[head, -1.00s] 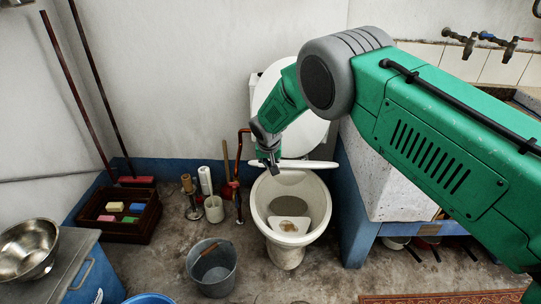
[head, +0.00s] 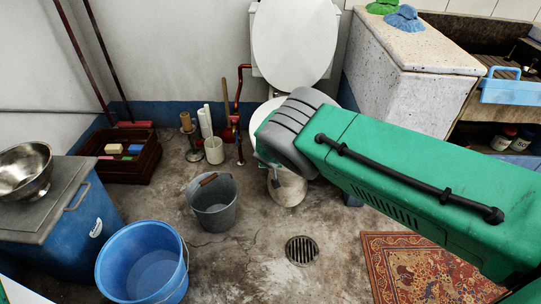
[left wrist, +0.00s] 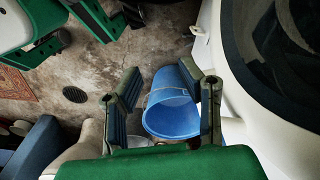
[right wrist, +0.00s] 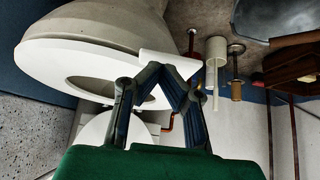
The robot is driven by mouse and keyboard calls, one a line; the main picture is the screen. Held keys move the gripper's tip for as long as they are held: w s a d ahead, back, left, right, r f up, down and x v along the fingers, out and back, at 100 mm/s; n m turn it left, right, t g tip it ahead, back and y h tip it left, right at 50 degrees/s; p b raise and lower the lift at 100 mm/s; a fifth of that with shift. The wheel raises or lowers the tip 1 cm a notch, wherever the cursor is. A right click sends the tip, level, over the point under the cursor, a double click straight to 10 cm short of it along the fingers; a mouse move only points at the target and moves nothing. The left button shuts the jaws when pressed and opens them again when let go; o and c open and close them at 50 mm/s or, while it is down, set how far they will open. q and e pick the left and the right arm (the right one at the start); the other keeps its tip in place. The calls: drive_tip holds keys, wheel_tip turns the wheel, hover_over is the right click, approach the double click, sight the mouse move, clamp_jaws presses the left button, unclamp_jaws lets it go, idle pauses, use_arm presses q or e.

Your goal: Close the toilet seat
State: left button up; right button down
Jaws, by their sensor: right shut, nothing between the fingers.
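The toilet's white lid (head: 295,40) stands upright against the tank in the head view. My right forearm hides most of the bowl; its pale lower part (head: 290,190) shows below the arm. In the right wrist view, the bowl (right wrist: 95,25) and its white rim (right wrist: 45,65) appear upside down at upper left. My right gripper (right wrist: 158,72) is shut and empty, with its fingers in front of the rim; contact cannot be told. My left gripper (left wrist: 160,72) is open and empty, away from the toilet, and outside the head view.
A grey bucket (head: 213,205) and a blue bucket (head: 142,262) stand left of the toilet. Cylinders and a brush stand beside it. A stone washtrough (head: 410,80) is at right. A white machine (left wrist: 235,80) is close to my left gripper. The floor around the drain (head: 301,251) is clear.

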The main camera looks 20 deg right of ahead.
drive_tip(key=shift+t, duration=0.4)
drive_tip(key=f, duration=0.4)
drive_tip(key=shift+s+b, duration=0.2)
drive_tip(key=shift+b, duration=0.15)
drive_tip(key=shift+d, duration=0.2)
